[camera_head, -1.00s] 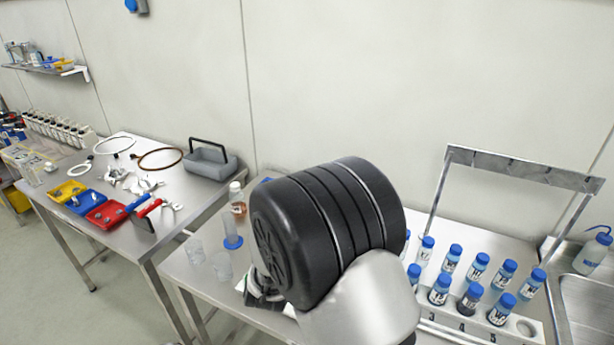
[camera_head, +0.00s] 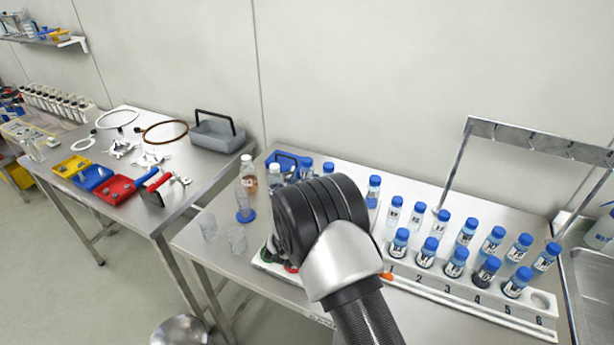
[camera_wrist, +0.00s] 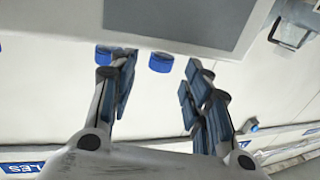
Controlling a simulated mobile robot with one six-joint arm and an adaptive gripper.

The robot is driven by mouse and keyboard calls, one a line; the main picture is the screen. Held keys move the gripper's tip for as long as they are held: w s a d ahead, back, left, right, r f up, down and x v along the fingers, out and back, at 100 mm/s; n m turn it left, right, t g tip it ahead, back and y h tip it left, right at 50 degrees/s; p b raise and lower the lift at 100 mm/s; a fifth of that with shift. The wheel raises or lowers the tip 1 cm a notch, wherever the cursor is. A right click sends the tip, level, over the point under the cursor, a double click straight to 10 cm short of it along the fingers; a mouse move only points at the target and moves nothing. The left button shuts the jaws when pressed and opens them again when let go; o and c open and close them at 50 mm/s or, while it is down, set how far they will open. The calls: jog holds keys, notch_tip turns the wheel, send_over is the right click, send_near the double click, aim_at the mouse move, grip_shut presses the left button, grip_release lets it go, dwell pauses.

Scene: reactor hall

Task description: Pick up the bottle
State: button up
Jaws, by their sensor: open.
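Several blue-capped bottles (camera_head: 467,231) stand upright in a white numbered rack (camera_head: 430,289) on the right table; I cannot tell which one is the task's bottle. More blue-capped bottles (camera_head: 373,191) stand behind my wrist, which hides part of that area. In the wrist view, my gripper (camera_wrist: 160,75) is open and nothing is held. One blue cap (camera_wrist: 162,61) shows between the fingertips, apart from them as far as I can see. Another blue cap (camera_wrist: 103,54) shows beside the left finger. In the head view my wrist hides most of the gripper.
A metal frame (camera_head: 540,141) rises behind the rack, with a sink (camera_head: 594,283) at the right. Clear beakers (camera_head: 236,240) and a bottle with amber liquid (camera_head: 248,176) stand left of my wrist. The left table holds coloured trays (camera_head: 92,178) and a grey toolbox (camera_head: 216,134).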

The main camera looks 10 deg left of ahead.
aim_at(306, 167)
jog(key=shift+w+d+b, duration=0.1)
jog(key=shift+w+b, duration=0.5)
jog(key=shift+w, duration=2.55)
jog(key=shift+r, duration=0.1)
jog(key=c, duration=0.8)
